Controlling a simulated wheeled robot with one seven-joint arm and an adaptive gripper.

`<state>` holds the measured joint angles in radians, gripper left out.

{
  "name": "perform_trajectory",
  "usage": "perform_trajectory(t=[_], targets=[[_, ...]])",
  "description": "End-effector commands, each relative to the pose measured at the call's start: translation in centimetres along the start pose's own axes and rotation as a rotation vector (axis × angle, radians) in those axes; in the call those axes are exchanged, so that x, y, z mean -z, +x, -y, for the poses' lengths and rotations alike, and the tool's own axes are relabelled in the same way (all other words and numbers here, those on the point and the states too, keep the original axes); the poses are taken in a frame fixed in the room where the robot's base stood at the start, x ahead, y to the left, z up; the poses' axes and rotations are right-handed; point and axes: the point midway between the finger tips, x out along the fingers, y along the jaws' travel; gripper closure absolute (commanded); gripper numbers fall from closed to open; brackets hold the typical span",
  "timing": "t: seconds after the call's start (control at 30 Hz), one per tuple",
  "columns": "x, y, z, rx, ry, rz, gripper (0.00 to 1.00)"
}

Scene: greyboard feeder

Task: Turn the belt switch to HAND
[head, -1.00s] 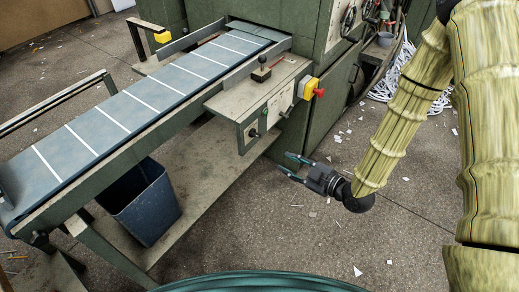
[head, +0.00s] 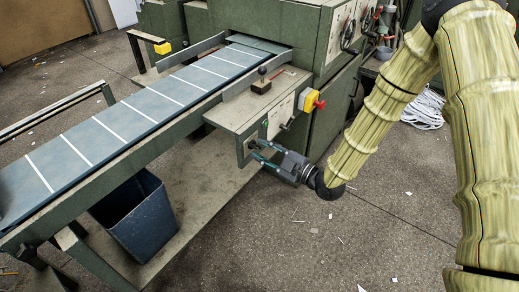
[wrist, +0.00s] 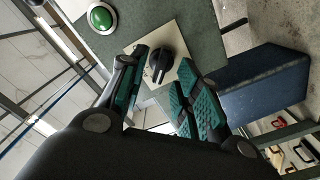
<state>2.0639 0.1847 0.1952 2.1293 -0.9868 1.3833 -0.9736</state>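The belt switch is a black rotary knob (wrist: 160,64) on a cream plate (wrist: 178,50), seen in the wrist view on the grey-green front of the control box (head: 240,113). My gripper (wrist: 158,92) is open, with its teal-padded fingers pointing at the switch. The knob shows between and just beyond the fingertips, with a finger on either side; I cannot tell whether they touch it. In the head view my gripper (head: 258,150) is at the lower left of the box front and covers the switch. The plate's lettering is not readable.
A green button (wrist: 102,17) sits beside the switch plate. A red emergency stop (head: 319,104) on a yellow housing is at the box's right end. The conveyor belt (head: 130,112) runs behind, and a blue bin (head: 140,215) stands below it. Floor at the front right is open.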

Motion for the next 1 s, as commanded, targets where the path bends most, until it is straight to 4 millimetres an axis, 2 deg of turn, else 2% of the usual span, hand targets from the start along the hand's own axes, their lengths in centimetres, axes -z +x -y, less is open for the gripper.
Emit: perform_trajectory(t=[0.2, 0.5, 0.53, 0.7, 1.0], targets=[[0.0, 1.5, 0.0, 0.001, 0.0, -0.001, 0.68], [0.0, 1.7, 0.0, 0.0, 0.0, 0.0, 0.68], [0.0, 1.7, 0.0, 0.0, 0.0, 0.0, 0.7], [0.0, 1.7, 0.0, 0.0, 0.0, 0.0, 1.0], [0.1, 1.7, 0.0, 0.0, 0.007, 0.0, 1.0]])
